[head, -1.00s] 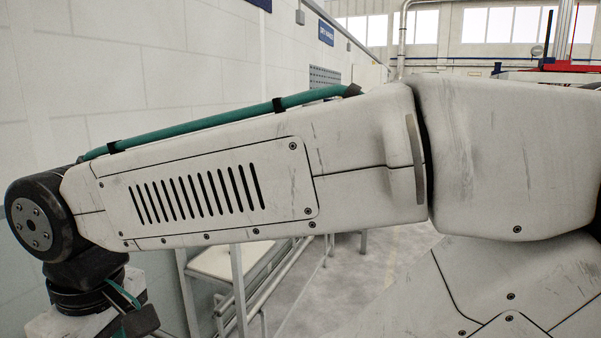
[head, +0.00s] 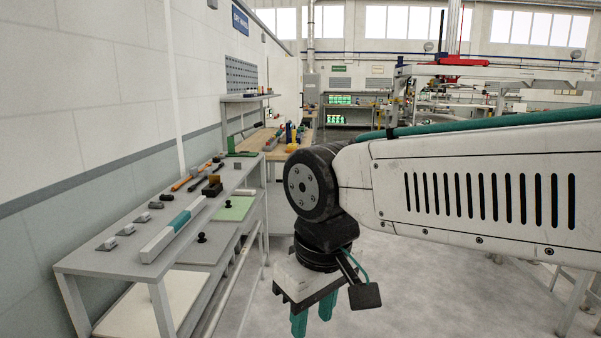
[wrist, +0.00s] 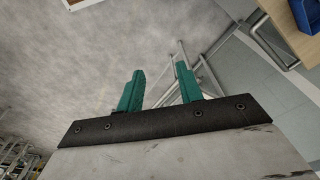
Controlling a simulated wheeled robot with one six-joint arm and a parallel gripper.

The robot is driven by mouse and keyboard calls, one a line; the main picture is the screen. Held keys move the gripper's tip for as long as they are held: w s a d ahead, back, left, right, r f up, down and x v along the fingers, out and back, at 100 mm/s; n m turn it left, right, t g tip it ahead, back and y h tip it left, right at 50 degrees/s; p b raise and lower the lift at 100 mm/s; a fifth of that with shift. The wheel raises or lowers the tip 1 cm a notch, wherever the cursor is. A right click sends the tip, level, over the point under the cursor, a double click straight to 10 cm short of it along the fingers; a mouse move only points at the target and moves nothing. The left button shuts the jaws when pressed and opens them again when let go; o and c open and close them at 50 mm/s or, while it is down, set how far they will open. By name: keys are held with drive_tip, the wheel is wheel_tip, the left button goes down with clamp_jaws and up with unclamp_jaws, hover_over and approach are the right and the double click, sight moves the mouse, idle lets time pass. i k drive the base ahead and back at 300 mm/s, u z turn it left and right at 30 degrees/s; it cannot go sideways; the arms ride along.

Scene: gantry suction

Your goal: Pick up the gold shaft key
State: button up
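I cannot make out a gold shaft key in either view; small items on the grey bench (head: 108,262) at the left are too small to tell apart. My gripper (head: 313,318) hangs in the air to the right of the bench, pointing down, with teal fingers. In the wrist view my gripper (wrist: 158,90) shows its two fingers apart with nothing between them, above the grey floor.
A long white and teal bar (head: 172,230) lies along the bench, with small grey blocks, dark parts and an orange-handled tool (head: 186,180) around it. A wooden-topped bench (head: 262,140) stands behind. Open floor (head: 400,290) lies to the right.

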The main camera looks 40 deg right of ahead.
sight(213, 178)
drive_tip(key=z, duration=0.55)
drive_tip(key=i, duration=0.25)
drive_tip(key=z, duration=0.9)
drive_tip(key=i, duration=1.25)
drive_tip(key=z, duration=0.3)
drive_tip(key=i, duration=0.9)
drive_tip(key=u, duration=1.2)
drive_tip(key=i, duration=0.9)
drive_tip(key=u, duration=0.95)
